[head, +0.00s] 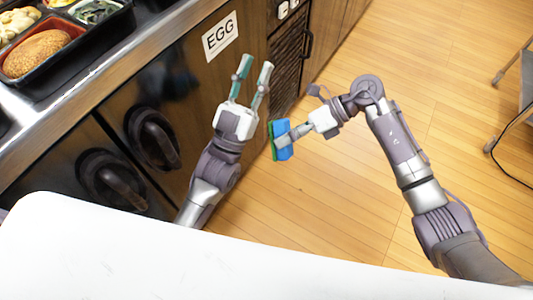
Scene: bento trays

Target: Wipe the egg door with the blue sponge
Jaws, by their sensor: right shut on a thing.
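The egg door (190,88) is a dark brown wooden cabinet door in the head view, with a white EGG label (220,37) near its top and a dark round handle (153,138) at its left. My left gripper (254,71) is open and empty, fingers pointing up, in front of the door's right part. My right gripper (286,139) is shut on the blue sponge (282,141), which has a green side facing left toward the door. The sponge appears apart from the door. My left arm hides part of the door.
A steel counter (130,65) above the doors carries a black bento tray (92,40) with food. Another dark handle (110,183) sticks out at the left. A slatted vent (288,60) is right of the door. Wooden floor (330,215) is open; a cart (525,75) stands far right.

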